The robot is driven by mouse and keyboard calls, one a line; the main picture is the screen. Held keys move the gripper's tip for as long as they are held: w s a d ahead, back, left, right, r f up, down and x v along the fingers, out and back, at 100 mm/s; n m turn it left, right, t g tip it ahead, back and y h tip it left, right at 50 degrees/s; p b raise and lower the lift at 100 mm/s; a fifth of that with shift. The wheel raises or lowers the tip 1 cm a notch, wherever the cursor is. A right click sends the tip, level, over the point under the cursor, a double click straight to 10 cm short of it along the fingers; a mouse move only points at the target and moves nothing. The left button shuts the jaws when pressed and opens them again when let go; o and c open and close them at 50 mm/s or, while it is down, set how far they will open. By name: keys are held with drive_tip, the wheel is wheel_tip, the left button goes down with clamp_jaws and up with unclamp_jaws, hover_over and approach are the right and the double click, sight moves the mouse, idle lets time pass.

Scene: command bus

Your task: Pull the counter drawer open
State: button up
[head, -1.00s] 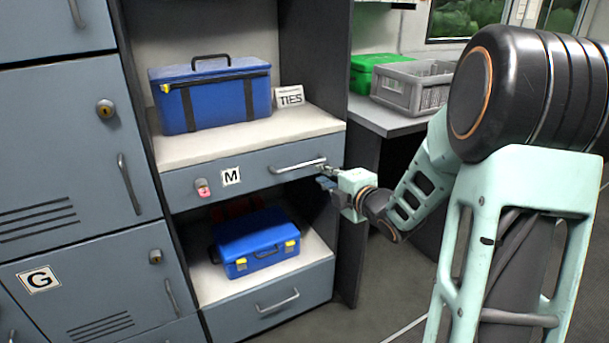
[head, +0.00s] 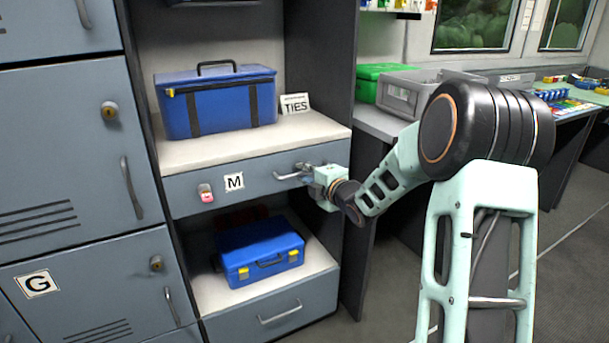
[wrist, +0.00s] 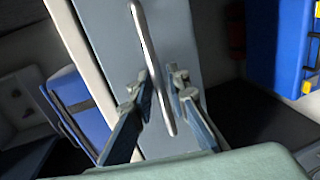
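The counter drawer (head: 258,182) is a grey-blue front marked M under the pale counter top; it looks closed, level with the cabinet face. Its silver bar handle (head: 287,176) is at the right part of the front. My gripper (head: 308,174) is at the right end of this handle in the head view, partly hiding it. In the wrist view, the handle (wrist: 152,60) runs between the two fingers of my gripper (wrist: 158,92). The fingers stand apart, one on each side of the bar, with visible gaps.
A blue case (head: 218,102) and a TIES card (head: 295,103) stand on the counter top (head: 240,143). A smaller blue toolbox (head: 262,250) sits on the shelf below the drawer. Lockers (head: 75,150) stand to the left. The floor to the right is open.

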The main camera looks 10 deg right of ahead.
clamp_jaws()
drive_tip(key=shift+s+d, duration=0.1)
idle(0.4)
